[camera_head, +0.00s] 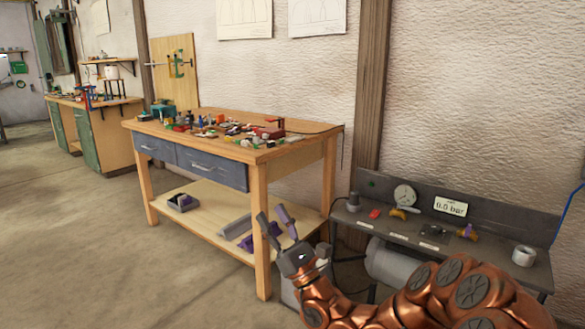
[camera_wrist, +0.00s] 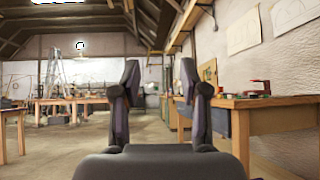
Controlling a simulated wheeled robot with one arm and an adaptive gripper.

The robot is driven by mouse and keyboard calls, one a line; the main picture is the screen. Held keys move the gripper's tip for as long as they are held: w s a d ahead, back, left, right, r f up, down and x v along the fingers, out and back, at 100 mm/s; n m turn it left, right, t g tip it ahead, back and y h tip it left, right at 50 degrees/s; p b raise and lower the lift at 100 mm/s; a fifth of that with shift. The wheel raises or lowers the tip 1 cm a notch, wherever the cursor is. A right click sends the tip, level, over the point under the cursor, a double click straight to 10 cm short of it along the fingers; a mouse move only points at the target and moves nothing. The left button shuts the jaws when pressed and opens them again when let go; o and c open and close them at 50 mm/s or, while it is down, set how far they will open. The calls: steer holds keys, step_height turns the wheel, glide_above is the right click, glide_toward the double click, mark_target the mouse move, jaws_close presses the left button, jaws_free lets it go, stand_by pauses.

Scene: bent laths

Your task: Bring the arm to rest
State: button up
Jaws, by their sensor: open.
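My copper-coloured arm reaches in from the lower right in the head view. My gripper (camera_head: 272,221) is at its end, with two dark fingers spread apart and nothing between them. In the head view it appears in front of the wooden workbench's right front leg; I cannot tell the exact gap. In the wrist view my gripper (camera_wrist: 159,75) is open and empty, its fingers upright and pointing into the room.
A workbench (camera_head: 292,155) with blue drawers holds many small parts. Another bench (camera_head: 112,105) stands at far left. Open floor (camera_head: 60,230) lies at left.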

steer(key=s+a+r+n+g+y+p, duration=0.2)
steer(key=s+a+r+n+g+y, duration=0.3)
steer(key=s+n+g, duration=0.4)
steer(key=s+a+r+n+g+y+p, duration=0.25)
steer(key=s+r+n+g, duration=0.4)
steer(key=g, duration=0.35)
steer(key=s+n+g+h+p, duration=0.7)
steer(key=s+n+g+h, duration=0.3)
steer(key=s, duration=1)
steer(key=s+d+f+n+t+h+p, duration=0.25)
steer(key=s+d+f+h+p, duration=0.3)
steer(key=s+d+h, duration=0.35)
steer(key=w+d+r+t+h+p, duration=0.1)
steer(key=w+d+t+h+p, duration=0.1)
steer(key=d, duration=0.8)
steer(key=w+d+r+t+h+p, duration=0.1)
steer(key=d+t+h+p, duration=0.2)
steer(key=d, duration=0.8)
steer(key=shift+w+m+h+p, duration=0.35)
steer(key=shift+h+p, duration=0.55)
steer(key=shift+h, duration=0.25)
